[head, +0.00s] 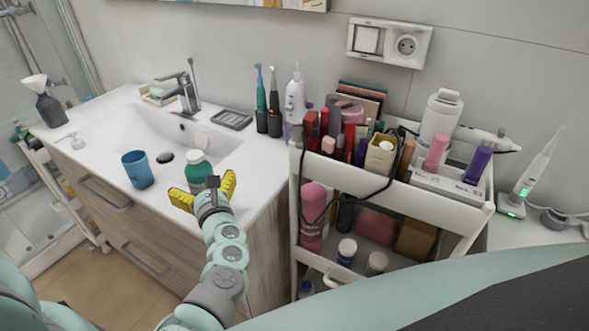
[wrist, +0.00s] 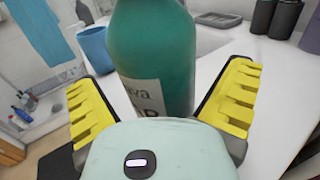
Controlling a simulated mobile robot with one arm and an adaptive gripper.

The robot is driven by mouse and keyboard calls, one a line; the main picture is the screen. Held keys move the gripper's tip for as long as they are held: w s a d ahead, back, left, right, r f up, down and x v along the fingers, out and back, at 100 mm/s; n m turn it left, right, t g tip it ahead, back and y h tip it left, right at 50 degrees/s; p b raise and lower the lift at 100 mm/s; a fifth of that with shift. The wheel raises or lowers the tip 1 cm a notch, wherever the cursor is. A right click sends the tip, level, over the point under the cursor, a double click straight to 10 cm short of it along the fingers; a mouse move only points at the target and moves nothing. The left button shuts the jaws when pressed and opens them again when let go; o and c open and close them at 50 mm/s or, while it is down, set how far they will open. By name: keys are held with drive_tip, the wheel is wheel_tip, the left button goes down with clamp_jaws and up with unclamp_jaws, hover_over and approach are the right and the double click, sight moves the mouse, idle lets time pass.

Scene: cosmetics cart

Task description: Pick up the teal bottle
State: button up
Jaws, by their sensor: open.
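The teal bottle (head: 198,168) stands upright near the front edge of the white sink counter, with a white cap in the head view. In the wrist view the bottle (wrist: 152,60) is large and close, with a pale label on its front; its top is cut off. My gripper (head: 203,192) is open, its yellow fingers spread to the left and right of the bottle. In the wrist view the gripper (wrist: 165,100) has a finger on each side, with visible gaps between the fingers and the bottle. The bottle's lower part is hidden behind my gripper.
A blue cup (head: 138,170) stands left of the bottle, with a small dark round object (head: 165,157) between them. The sink basin (head: 170,135) lies behind. A white cart (head: 297,200) crowded with cosmetics stands to the right. Toothbrush holders (head: 268,122) stand at the back.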

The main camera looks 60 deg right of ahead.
drive_tip(key=shift+c, duration=0.4)
drive_tip(key=c, duration=1.3)
